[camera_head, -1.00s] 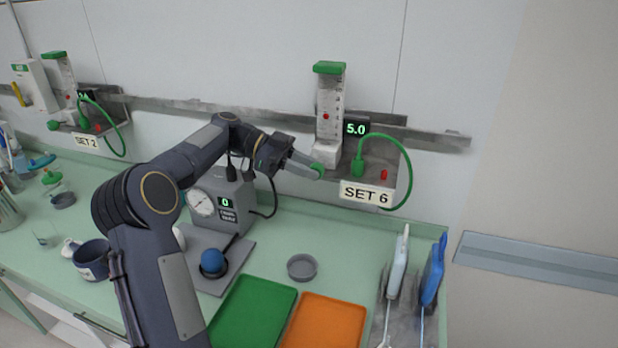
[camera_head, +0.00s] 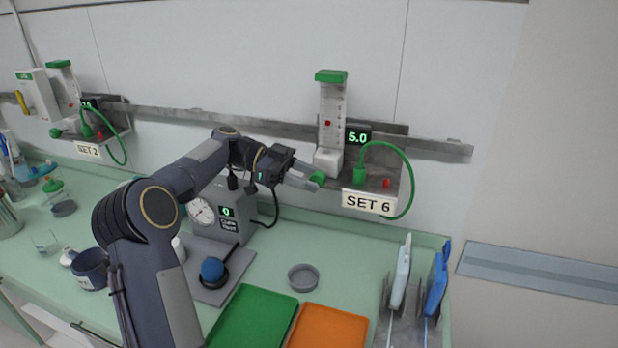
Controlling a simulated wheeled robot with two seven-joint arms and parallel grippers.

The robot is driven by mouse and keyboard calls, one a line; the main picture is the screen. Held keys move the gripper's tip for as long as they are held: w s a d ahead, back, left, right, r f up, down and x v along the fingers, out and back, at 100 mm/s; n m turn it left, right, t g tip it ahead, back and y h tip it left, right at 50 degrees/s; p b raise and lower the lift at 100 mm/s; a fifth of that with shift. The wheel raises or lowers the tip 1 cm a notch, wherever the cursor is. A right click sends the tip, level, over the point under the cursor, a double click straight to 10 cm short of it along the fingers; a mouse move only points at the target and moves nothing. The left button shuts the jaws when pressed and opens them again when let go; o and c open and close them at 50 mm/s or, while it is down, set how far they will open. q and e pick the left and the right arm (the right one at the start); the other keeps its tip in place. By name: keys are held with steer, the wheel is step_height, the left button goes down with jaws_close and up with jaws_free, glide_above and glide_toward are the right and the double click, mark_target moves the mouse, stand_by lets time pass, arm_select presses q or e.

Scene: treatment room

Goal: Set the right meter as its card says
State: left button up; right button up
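The right meter (camera_head: 331,120) is a clear upright tube with a green cap on the wall rail. A small red float shows inside it. Its display (camera_head: 357,138) reads 5.0. The card (camera_head: 368,203) below reads SET 6. A green knob (camera_head: 318,178) sticks out at the left of the meter's white base. My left gripper (camera_head: 312,180) reaches it from the left, with its fingertips at the knob. The fingers overlap in this view, so their gap is hidden. My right gripper is not in view.
Another meter (camera_head: 68,87) with a SET 2 card hangs at the left. A green hose (camera_head: 408,165) loops beside the right meter. A grey gauge device (camera_head: 218,212) stands under my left arm. Green (camera_head: 250,318) and orange (camera_head: 328,328) trays lie on the counter.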

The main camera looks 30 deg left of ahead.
arm_select(q)
steer(key=v, duration=0.8)
steer(key=shift+d, duration=0.1)
stand_by(2.1)
